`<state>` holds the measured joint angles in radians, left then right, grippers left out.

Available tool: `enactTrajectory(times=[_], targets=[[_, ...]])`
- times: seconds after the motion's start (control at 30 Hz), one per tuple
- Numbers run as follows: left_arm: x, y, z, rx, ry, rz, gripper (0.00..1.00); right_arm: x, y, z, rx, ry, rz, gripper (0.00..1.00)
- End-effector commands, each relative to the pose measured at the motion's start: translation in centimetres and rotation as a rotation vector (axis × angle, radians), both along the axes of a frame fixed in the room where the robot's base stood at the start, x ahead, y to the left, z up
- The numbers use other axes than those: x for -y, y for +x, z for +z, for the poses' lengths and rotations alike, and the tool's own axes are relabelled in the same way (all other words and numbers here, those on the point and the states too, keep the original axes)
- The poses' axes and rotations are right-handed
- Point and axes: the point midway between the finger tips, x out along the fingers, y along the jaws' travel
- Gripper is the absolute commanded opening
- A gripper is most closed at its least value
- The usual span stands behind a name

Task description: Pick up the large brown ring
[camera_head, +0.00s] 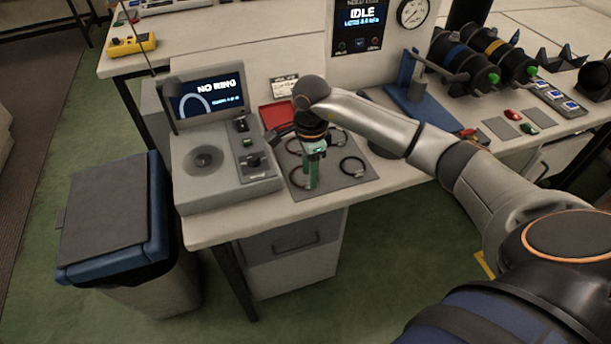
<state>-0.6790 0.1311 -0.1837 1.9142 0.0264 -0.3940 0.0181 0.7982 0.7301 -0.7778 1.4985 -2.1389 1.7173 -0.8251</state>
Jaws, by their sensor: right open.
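Several thin dark rings lie on a grey mat (334,186) on the workbench. One ring (291,181) at the mat's lower left looks brownish and is partly hidden by my right gripper. Another ring (353,173) lies at the right of the mat, and more lie at its back, partly covered by my wrist. They are too small to tell surely which is the large brown one. My right gripper (312,185), with green fingers, points down over the mat beside the lower-left ring. It is open; I cannot tell whether it touches a ring. My left gripper is not in view.
A grey tester (222,186) with a "NO RING" screen (209,97) stands left of the mat. A red tray (277,114) lies behind the mat. A blue press stand (410,97) and black cylinders (470,68) are to the right. A bin (113,208) stands left of the bench.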

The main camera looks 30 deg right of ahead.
Motion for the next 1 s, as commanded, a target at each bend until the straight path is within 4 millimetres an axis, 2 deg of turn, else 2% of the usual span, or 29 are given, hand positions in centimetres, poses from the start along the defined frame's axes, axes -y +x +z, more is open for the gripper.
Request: enactTrajectory(times=[0.1,0.2,0.47,0.83,1.0], targets=[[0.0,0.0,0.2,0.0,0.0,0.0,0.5,-0.1,-0.1,-1.7,-0.003,0.001,-0.002,0.44],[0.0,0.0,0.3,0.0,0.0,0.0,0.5,-0.1,-0.1,-2.5,-0.002,0.001,-0.001,0.44],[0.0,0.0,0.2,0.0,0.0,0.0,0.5,0.0,0.0,-2.6,0.001,0.001,-0.001,0.43],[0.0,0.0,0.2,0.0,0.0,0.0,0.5,0.0,-0.1,-2.6,0.0,0.0,-0.001,0.01],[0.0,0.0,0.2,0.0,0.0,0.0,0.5,0.0,-0.1,-2.6,-0.001,0.0,-0.001,0.0]])
